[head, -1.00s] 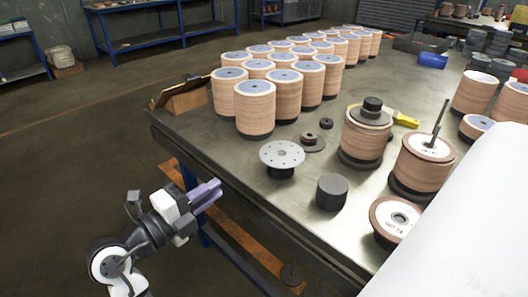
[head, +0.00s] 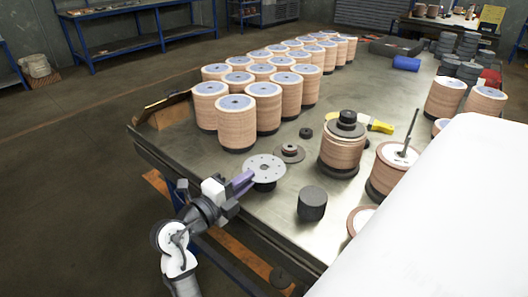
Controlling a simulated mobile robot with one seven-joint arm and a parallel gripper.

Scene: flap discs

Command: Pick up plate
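The plate (head: 266,167) is a round grey metal disc with small holes. It lies level on a dark, narrower base near the table's left front edge. My gripper (head: 246,179) has purple fingers that overlap the plate's left rim in the head view. I cannot tell whether they touch the plate or only pass in front of it. The gap between the fingers does not show clearly.
The metal table (head: 240,200) carries several stacks of tan discs (head: 236,126) behind the plate. A dark cylinder (head: 312,203) stands right of it, and a small dark flanged part (head: 289,152) lies behind it. A white surface (head: 440,220) covers the right front.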

